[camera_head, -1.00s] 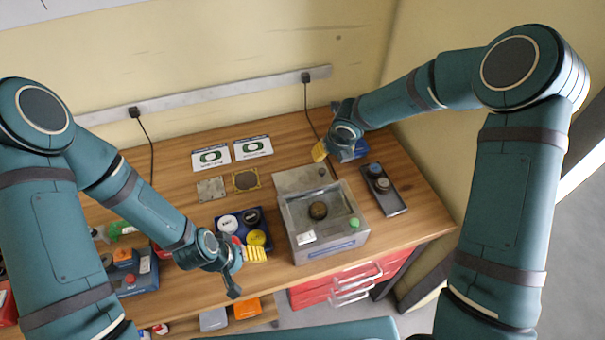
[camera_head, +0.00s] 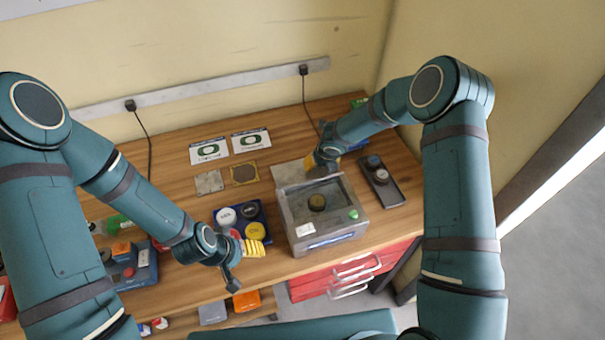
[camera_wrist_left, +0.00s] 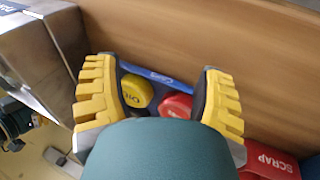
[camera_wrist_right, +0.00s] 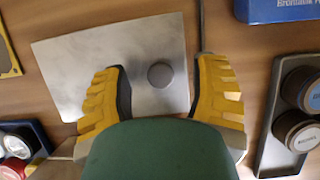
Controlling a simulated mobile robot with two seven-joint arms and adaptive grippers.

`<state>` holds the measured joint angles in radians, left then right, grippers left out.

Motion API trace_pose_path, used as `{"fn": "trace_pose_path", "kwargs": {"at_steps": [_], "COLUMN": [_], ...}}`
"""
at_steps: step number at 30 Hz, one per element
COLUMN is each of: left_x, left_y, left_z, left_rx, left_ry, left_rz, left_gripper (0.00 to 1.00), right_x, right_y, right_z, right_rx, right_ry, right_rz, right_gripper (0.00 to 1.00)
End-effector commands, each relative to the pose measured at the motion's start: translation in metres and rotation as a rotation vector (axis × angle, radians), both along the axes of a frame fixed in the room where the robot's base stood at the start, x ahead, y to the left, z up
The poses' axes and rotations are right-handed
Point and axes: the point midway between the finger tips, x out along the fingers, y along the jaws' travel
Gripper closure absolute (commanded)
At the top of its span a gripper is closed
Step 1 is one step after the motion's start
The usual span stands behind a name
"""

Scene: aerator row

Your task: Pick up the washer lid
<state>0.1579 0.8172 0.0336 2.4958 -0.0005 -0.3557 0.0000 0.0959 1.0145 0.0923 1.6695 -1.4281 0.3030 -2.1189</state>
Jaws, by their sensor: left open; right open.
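The washer lid is a flat grey metal plate (camera_head: 287,174) with a round knob, lying on the bench just behind the open washer box (camera_head: 345,238). In the right wrist view the lid (camera_wrist_right: 75,65) shows with its grey knob (camera_wrist_right: 160,74) between my fingertips in the picture. My right gripper (camera_head: 315,164) is open and empty over the lid, partly hiding it in the head view; the exact height gap is unclear. My left gripper (camera_head: 256,249) is open and empty near the blue tray at the front; it also shows in the left wrist view (camera_wrist_left: 155,78).
The washer box holds a dark round part (camera_head: 317,202) and has a green button (camera_head: 353,214). A dark tray with round pieces (camera_head: 394,199) lies to its right. A blue tray of coloured caps (camera_head: 266,226) is to its left. Two cards and two small plates lie behind.

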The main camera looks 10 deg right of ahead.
Motion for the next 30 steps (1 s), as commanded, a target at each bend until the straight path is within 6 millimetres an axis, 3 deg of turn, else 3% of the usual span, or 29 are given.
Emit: {"fn": "trace_pose_path", "kwargs": {"at_steps": [11,16,30], "left_x": [0.0001,0.0,0.0001], "left_y": [0.0,0.0001,0.0], "left_z": [0.0005,0.0004,0.0013], "left_rx": [0.0,0.0,0.0], "left_ry": [0.0,0.0,0.0], "left_rz": [0.0,0.0,0.0], "left_gripper": [0.3,0.3,0.3], "right_x": [0.0037,0.0037,0.004], "right_y": [0.0004,0.0004,0.0004], "right_z": [-0.008,-0.0079,-0.0037], "right_rx": [0.0,0.0,0.001], "right_ry": [-0.001,-0.001,-0.002], "right_rz": [0.0,0.0,-0.001], "right_gripper": [0.41,1.0,1.0]}}
